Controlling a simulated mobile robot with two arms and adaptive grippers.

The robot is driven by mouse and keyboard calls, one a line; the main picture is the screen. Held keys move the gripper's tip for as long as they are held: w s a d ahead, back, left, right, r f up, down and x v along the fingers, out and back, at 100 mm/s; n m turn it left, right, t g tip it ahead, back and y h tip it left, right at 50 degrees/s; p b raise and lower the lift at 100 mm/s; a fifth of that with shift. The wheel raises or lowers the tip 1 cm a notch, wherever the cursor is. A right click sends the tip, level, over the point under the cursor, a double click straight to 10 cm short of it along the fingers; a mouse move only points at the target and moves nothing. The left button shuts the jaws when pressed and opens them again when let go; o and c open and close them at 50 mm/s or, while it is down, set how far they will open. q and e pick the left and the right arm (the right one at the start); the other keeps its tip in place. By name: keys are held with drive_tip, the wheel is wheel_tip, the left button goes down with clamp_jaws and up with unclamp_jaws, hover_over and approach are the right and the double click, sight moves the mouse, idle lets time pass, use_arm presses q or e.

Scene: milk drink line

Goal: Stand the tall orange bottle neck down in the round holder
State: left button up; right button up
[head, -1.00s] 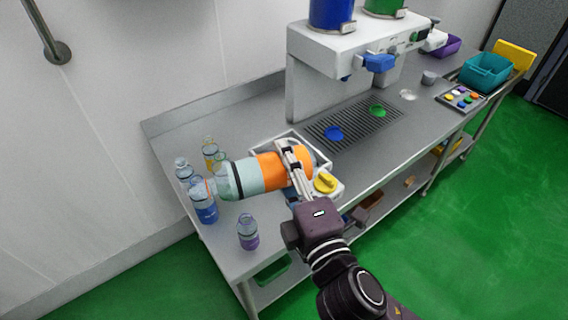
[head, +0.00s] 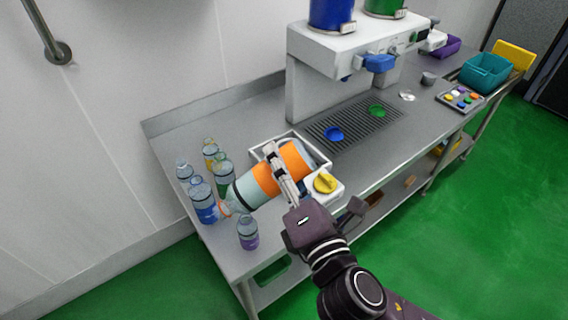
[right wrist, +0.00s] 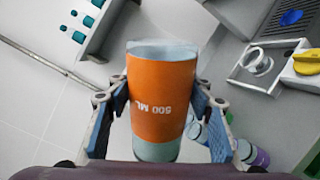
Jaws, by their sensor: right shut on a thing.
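The tall orange bottle (head: 262,178) has an orange band and pale green ends. It is held tilted above the front of the counter, with its neck pointing down and left in the head view. My right gripper (head: 279,172) is shut around its orange middle. In the right wrist view the bottle (right wrist: 163,95) sits between both fingers, its "500 ML" print upside down. A round ring-like holder (right wrist: 257,63) shows in the right wrist view inside a shallow tray, apart from the bottle. In the head view the bottle and gripper hide it. My left gripper is not in view.
Several small bottles, one of them blue (head: 203,203), stand left of the held bottle. A purple one (head: 247,233) stands near the front edge. A white box with a yellow knob (head: 325,183) is right of the gripper. The dispenser (head: 345,48) stands behind.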

drive_tip(key=n, duration=0.6)
drive_tip(key=shift+n, duration=0.3)
drive_tip(key=n, duration=0.5)
drive_tip(key=shift+f, duration=0.1)
